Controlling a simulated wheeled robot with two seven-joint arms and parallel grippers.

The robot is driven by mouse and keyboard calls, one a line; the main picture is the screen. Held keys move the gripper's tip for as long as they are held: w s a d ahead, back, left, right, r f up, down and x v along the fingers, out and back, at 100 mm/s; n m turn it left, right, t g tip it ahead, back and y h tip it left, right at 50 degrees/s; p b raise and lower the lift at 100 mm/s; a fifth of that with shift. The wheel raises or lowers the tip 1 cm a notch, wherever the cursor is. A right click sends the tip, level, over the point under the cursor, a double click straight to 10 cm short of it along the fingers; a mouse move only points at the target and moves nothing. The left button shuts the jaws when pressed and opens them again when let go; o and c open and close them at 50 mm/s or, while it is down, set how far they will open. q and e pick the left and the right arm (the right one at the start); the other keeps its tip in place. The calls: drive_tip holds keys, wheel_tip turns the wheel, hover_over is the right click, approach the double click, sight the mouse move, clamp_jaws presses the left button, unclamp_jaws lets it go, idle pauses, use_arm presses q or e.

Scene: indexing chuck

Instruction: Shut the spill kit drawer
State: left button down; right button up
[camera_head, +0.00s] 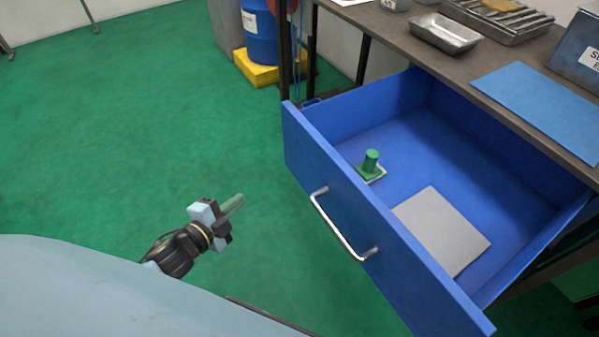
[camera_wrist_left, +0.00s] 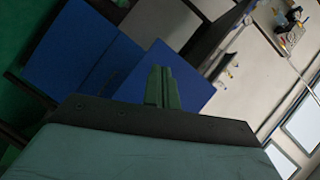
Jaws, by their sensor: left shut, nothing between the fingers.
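The blue drawer (camera_head: 340,200) is pulled out from under the workbench and stands open. Its front has a metal bar handle (camera_head: 342,226). Inside lie a green knob-like piece on a small square base (camera_head: 371,165) and a flat grey plate (camera_head: 441,230). My left gripper (camera_head: 236,203) is shut and empty, in front of the drawer and to the left of the handle, apart from it. In the left wrist view its green fingers (camera_wrist_left: 162,88) are together, with blue surfaces beyond them. My right gripper is in neither view.
The workbench (camera_head: 440,60) bears a metal tray (camera_head: 446,33), a rack (camera_head: 497,18), a blue mat (camera_head: 542,105) and a labelled box (camera_head: 580,50). A blue drum (camera_head: 260,35) stands on a yellow base (camera_head: 256,70) at the back. The green floor left of the drawer is clear.

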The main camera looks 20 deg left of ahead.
use_arm(q)
drive_tip(key=s+d+r+m+h, duration=0.2)
drive_tip(key=d+r+m+h, duration=0.35)
drive_tip(key=m+h, duration=0.35)
drive_tip(key=m, duration=0.1)
approach(313, 172)
drive_tip(key=shift+y, duration=0.4)
drive_tip(key=x, duration=0.5)
drive_tip(key=shift+w+d+r+b, duration=0.2)
drive_tip(key=shift+d+r+b, duration=0.05)
drive_tip(key=shift+b, duration=0.15)
drive_tip(key=shift+w+d, duration=0.4)
drive_tip(key=shift+w, duration=0.1)
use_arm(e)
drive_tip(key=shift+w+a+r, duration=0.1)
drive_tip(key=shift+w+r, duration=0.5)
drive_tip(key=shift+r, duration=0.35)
use_arm(q)
drive_tip(key=shift+w, duration=0.1)
